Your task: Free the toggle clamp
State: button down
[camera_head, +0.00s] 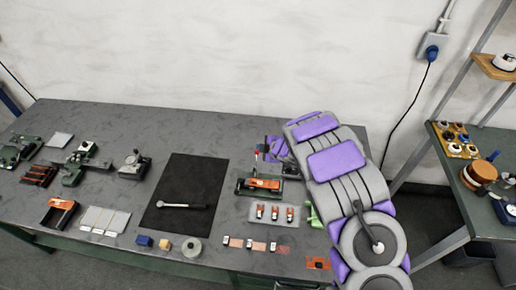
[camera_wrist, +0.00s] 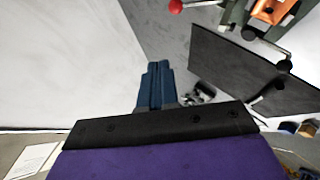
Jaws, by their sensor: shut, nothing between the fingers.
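A fixture with an orange part on a green base (camera_head: 262,185) sits on the bench right of the dark mat; it appears to carry the toggle clamp. In the wrist view the orange part (camera_wrist: 272,12) is at the top right, cut by the frame edge. A red ball knob (camera_wrist: 176,6) on a thin metal rod shows at the top. My gripper (camera_wrist: 155,72) has its blue fingers together and empty, apart from the fixture in this picture. In the head view my arm hides most of the hand. Whether the clamp is locked cannot be told.
A black mat (camera_head: 182,225) with a wrench-like tool (camera_head: 187,206) lies left of the fixture. A tray with several small orange-and-white parts (camera_head: 274,213) is in front of it. A grey tape roll (camera_head: 192,247) and small blocks stand near the front edge. The back of the bench is mostly clear.

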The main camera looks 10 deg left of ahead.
jog(key=v, duration=0.5)
jog(key=shift+w+r, duration=0.25)
jog(key=shift+r, duration=0.1)
